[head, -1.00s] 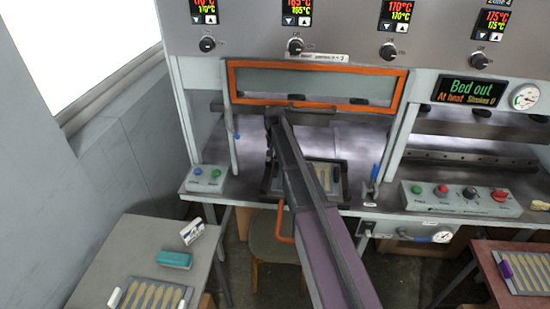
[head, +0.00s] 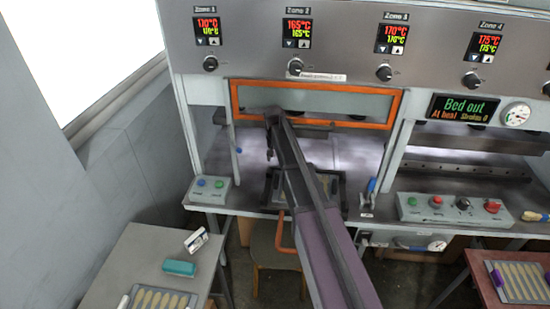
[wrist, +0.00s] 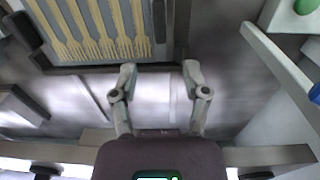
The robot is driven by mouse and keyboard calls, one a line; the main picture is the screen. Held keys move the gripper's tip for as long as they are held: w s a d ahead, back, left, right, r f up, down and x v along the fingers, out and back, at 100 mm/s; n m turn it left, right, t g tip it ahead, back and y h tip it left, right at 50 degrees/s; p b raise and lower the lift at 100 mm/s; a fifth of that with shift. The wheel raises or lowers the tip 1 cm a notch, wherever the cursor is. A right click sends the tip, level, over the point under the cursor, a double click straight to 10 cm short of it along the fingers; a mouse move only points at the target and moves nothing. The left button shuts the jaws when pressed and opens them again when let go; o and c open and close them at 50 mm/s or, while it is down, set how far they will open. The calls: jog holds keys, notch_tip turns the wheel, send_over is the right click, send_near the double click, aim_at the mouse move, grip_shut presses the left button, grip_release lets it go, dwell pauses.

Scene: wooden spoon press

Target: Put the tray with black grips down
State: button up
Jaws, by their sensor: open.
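In the head view the tray (head: 327,186) lies in the dark frame on the press bed, partly hidden behind my arm. My gripper (wrist: 159,67) is open and empty. Its fingertips are apart from the tray, close to the lower right corner of the frame in the wrist view. In the head view my arm hides much of the gripper.
The press has an orange-framed guard (head: 318,124) above the bed. A button box (head: 209,190) stands at the left and a control panel (head: 452,208) at the right. Other spoon trays lie on the left table (head: 135,262) and on the right table (head: 483,270).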

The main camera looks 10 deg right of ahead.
dwell(0.7)
jog(key=s+n, duration=0.3)
jog(key=s, duration=2.6)
jog(key=shift+s+n, duration=0.2)
jog(key=shift+n, duration=0.1)
notch_tip(320, 180, down, 5)
jog(key=b, duration=0.5)
